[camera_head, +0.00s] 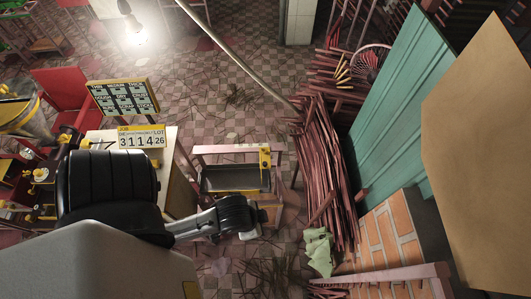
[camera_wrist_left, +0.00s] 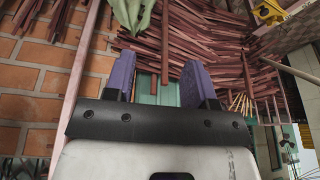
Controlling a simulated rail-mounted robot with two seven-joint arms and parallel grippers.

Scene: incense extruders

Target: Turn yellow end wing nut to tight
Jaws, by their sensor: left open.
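My left gripper (camera_wrist_left: 158,64) shows in the left wrist view with its two purple fingers wide apart and nothing between them. It points toward the bundles of red sticks, away from the workbench. In the head view my left arm reaches to the right past the bench, and its fingers cannot be made out. Machines with yellow fittings (camera_head: 41,175) stand at the left of the head view, partly hidden behind my arm. I cannot tell which yellow part is the end wing nut. My right gripper is not in view.
A workbench (camera_head: 177,188) carries a numbered job sign (camera_head: 142,138) and a dark board (camera_head: 124,97). A small pink-framed cart (camera_head: 235,178) stands beside it. Red stick bundles (camera_head: 322,150) and an orange brick wall (camera_head: 392,245) lie to the right. Checkered floor is open beyond the cart.

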